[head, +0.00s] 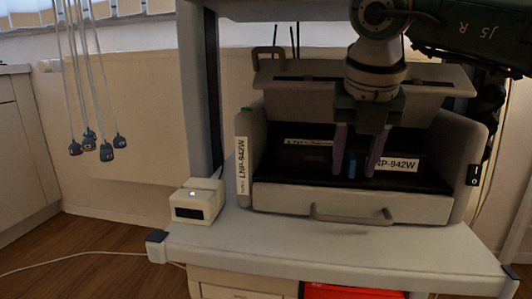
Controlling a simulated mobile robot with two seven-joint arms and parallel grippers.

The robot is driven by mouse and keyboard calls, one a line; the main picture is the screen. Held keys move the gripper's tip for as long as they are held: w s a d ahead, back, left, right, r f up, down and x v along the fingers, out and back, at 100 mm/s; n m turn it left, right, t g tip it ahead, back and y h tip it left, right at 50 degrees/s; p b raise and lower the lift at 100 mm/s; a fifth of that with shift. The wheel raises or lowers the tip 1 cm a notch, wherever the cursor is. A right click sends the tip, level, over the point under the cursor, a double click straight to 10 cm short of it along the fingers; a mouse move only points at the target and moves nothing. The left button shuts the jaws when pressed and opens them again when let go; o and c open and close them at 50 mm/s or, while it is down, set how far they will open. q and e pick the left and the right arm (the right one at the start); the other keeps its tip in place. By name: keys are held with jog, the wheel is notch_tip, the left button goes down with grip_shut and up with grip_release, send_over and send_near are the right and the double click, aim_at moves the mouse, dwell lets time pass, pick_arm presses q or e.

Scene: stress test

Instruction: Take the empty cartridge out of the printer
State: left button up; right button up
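The printer (350,200) stands on a light shelf with its lid raised and its dark inner bay open. A dark shape in the bay (302,160) looks like the cartridge, but the dark surfaces blend and its outline is unclear. A white label reading "NP-942W" (397,164) shows at the right of the bay. My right gripper (355,168) reaches down from above into the bay. Its two purple fingers are apart, with a small blue part (352,166) visible between them. I cannot tell whether the fingers touch anything. My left gripper is not in view.
A small white box with a lit dot (198,202) stands left of the printer. The shelf front (330,245) is clear. Several cords with dark plugs (105,150) hang at the left. A red-orange item (350,292) lies below the shelf. The printer's raised lid (300,80) stands behind the bay.

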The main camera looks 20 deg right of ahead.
grip_shut()
dwell(1.3)
